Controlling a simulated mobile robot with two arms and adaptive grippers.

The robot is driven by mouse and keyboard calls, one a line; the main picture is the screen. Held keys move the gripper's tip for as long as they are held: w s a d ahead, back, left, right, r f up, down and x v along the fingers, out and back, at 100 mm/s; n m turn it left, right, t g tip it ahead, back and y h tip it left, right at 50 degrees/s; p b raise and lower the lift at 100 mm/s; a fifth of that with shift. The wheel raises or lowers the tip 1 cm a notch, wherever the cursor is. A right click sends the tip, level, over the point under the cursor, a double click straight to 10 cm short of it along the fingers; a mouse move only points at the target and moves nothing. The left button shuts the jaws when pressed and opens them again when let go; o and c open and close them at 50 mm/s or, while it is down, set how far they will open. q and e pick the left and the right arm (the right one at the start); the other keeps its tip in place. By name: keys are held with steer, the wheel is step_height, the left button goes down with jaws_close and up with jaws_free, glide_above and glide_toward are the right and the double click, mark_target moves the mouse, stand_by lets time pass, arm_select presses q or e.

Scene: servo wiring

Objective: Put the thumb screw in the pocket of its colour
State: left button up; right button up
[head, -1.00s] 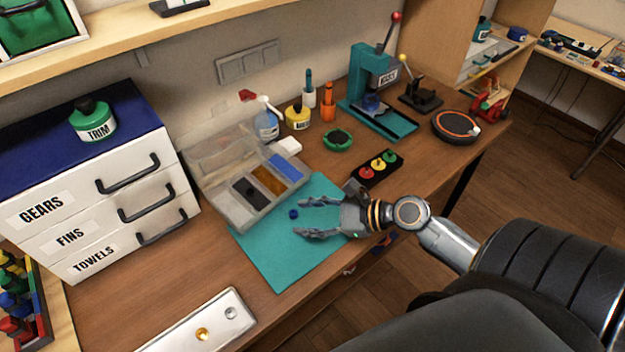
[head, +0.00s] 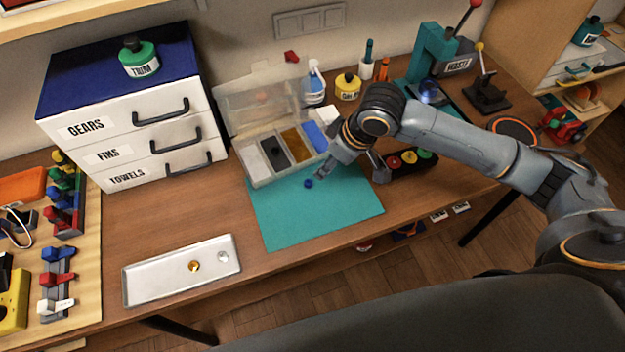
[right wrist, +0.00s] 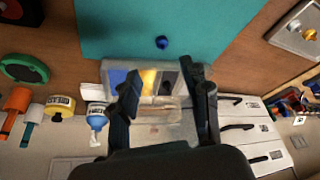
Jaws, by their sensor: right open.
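The blue thumb screw (head: 308,184) lies on the teal mat (head: 320,215), just in front of the clear-lidded sorting box (head: 284,173). It also shows in the right wrist view (right wrist: 162,42). The box lid is raised. Its pockets are pale grey, black, amber-brown and blue; the blue pocket (head: 315,135) is at the right end. My right gripper (head: 321,174) is over the mat, close to the right of the screw. In the right wrist view its two fingers (right wrist: 168,80) are apart with nothing held between them, and the screw lies beyond their tips. My left gripper is not in view.
A metal tray (head: 150,285) with a gold piece and a silver piece lies at the front left. White drawers (head: 130,125) stand left of the box. A black holder with coloured buttons (head: 392,168) sits right of the mat. The mat's front is clear.

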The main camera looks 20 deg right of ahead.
glide_toward(310, 181)
steer(key=shift+p+x, duration=0.3)
steer(key=shift+x, duration=0.5)
steer(key=shift+w+a+f, duration=0.1)
steer(key=shift+a+f, duration=0.05)
steer(key=shift+f, duration=0.45)
steer(key=p+x, duration=0.1)
steer(key=x, duration=0.3)
steer(key=shift+a+p, duration=0.25)
steer(key=shift+p, duration=0.1)
steer(key=shift+w+f, duration=0.2)
steer(key=shift+f, duration=0.35)
jaws_close()
